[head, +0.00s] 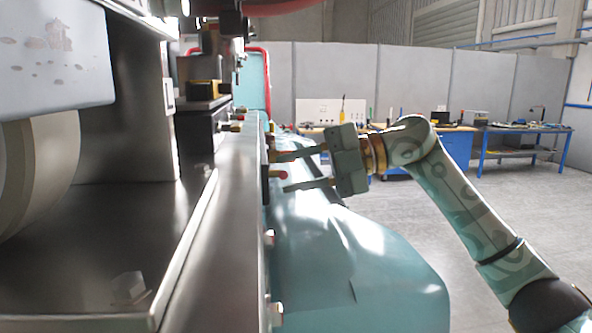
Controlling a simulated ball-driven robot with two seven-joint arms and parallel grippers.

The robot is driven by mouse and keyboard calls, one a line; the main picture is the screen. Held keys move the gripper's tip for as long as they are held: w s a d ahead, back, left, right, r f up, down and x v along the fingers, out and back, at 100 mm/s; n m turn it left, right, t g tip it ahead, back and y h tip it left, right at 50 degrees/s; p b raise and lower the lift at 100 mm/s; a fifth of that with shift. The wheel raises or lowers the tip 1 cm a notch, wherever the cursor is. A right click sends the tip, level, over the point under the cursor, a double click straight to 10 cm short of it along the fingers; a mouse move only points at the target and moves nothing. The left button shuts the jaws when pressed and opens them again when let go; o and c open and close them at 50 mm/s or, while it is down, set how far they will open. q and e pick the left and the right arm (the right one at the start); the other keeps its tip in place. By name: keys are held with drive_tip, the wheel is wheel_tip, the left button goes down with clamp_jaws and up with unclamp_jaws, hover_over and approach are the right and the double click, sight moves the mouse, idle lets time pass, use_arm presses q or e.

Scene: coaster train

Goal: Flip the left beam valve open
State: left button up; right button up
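My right gripper (284,171) comes in from the right. Its two dark fingers are spread apart and point left at the side of the steel beam (243,212). A small red-tipped piece (277,174) on the beam's side shows between the fingertips; it may be a valve handle, but it is too small to tell how it is turned. I see no clear contact between it and the fingers. More small red and brass fittings (235,127) sit farther along the beam. I cannot tell which fitting is the left beam valve. My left gripper is not in view.
A teal curved body panel (365,265) lies below my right gripper. A large wheel (38,175) and steel housing fill the left side. Workbenches (520,130) stand far back by grey partitions (430,85). Open floor (530,215) lies to the right.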

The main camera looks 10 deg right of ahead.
drive_tip(key=shift+a, duration=0.15)
clamp_jaws()
drive_tip(key=shift+f+n+t, duration=0.2)
drive_tip(key=shift+n+t, duration=0.1)
drive_tip(key=shift+n, duration=0.3)
unclamp_jaws()
drive_tip(key=v, duration=1.6)
drive_tip(key=shift+d, duration=0.25)
